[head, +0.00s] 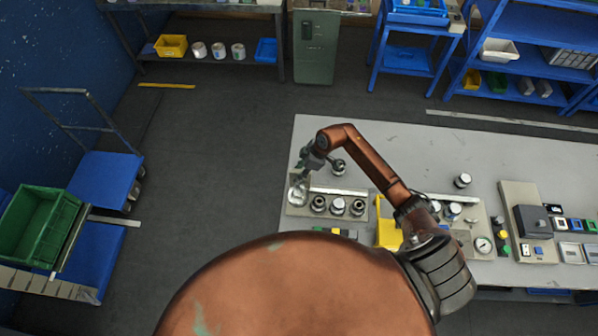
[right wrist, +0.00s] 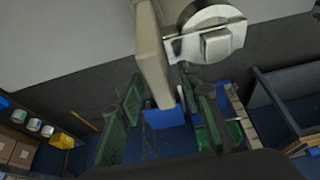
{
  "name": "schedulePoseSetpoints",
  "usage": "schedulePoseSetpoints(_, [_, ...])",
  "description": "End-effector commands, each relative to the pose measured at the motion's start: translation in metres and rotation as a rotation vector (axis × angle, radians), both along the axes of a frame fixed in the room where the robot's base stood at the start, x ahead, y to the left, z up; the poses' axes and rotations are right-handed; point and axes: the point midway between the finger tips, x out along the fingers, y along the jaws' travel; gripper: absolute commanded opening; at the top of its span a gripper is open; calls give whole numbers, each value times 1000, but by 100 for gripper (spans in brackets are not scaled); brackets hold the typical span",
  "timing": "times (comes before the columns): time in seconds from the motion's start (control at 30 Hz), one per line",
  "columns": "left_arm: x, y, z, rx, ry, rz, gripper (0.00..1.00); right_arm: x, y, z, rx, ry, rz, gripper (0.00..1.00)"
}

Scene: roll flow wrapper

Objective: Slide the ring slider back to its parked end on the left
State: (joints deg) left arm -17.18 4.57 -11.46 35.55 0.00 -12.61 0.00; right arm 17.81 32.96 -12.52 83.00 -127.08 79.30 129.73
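A pale silver ring-shaped part (head: 297,194), which looks like the ring slider, is at the left end of the metal rail (head: 340,192) on a beige base plate. In the right wrist view a round ring (right wrist: 207,12) shows at the top, behind a shiny bracket with a square block (right wrist: 216,44). The base plate's end (right wrist: 153,60) is beside it. My right gripper (head: 301,176) is just above and behind the ring in the head view. Its two fingers (right wrist: 162,82) stand apart with nothing visibly held; contact with the ring cannot be told. My left gripper is out of view.
The grey table (head: 400,140) is clear at the back.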

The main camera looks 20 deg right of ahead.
Motion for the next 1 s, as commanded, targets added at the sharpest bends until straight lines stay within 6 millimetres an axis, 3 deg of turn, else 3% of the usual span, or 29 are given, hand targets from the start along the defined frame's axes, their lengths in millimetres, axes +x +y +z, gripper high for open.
schedulePoseSetpoints(0.27, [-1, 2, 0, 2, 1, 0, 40, -2, -6, 13, -4, -2, 2, 33])
schedulePoseSetpoints(0.7, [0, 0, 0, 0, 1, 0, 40, -18, -34, 91, -3, -3, 2, 33])
schedulePoseSetpoints(1.0, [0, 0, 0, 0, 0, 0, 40, -22, -41, 111, 1, 0, 0, 33])
